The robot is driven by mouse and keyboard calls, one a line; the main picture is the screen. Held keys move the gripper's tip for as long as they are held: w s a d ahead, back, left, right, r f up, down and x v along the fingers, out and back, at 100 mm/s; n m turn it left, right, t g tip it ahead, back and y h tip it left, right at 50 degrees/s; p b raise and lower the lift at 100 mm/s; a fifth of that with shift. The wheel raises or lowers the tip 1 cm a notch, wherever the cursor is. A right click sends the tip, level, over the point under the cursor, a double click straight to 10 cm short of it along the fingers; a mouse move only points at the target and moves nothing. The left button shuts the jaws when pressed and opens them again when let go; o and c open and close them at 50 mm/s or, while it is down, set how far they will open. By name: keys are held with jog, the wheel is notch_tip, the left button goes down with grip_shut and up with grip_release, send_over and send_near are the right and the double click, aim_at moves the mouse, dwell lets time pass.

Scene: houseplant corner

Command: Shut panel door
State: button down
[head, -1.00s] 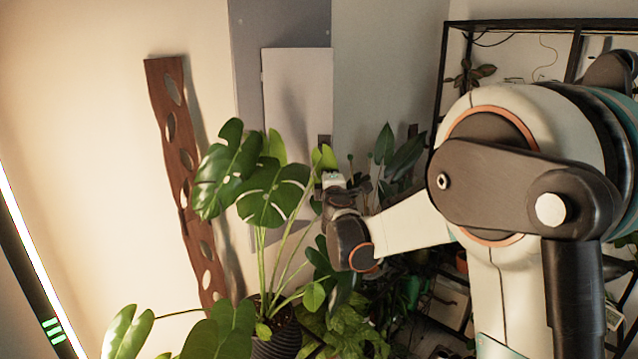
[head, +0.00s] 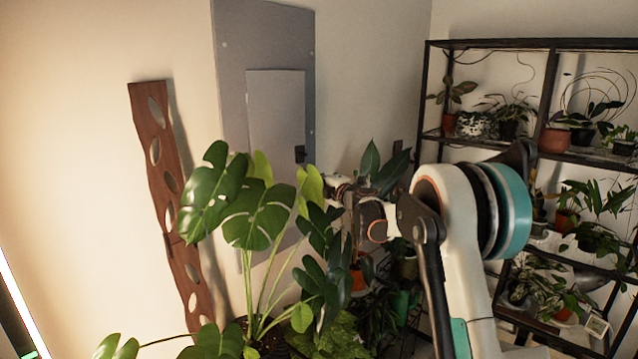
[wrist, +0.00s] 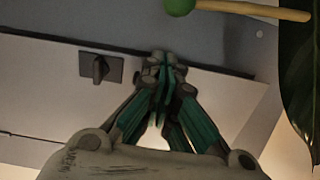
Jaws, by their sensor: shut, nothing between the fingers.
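The grey electrical panel (head: 230,75) is on the wall, with its rectangular door (head: 275,115) and a dark latch (head: 300,153) at the door's right edge. The door looks flat or nearly flat against the panel; its lower part is hidden by leaves. In the wrist view the door (wrist: 45,75) shows pale, with its latch (wrist: 100,68) left of the fingers and a dark line along its edge. My gripper (wrist: 165,68) is shut and empty, fingertips together. In the head view my gripper (head: 332,182) is right of the door and below the latch, partly behind leaves.
A large monstera (head: 258,210) stands in front of the panel, close to my gripper. A perforated wooden board (head: 165,180) leans at left. A black shelf (head: 480,43) with several potted plants is at right. A green ball on a stick (wrist: 180,5) shows in the wrist view.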

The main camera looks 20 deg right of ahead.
jog(key=shift+w+a+n+y+p, duration=0.15)
jog(key=shift+w+a+n+y, duration=0.1)
jog(key=shift+w, duration=0.7)
jog(key=shift+w+a+n+y+p, duration=0.15)
jog(key=shift+w+a+y, duration=0.1)
jog(key=shift+w, duration=0.7)
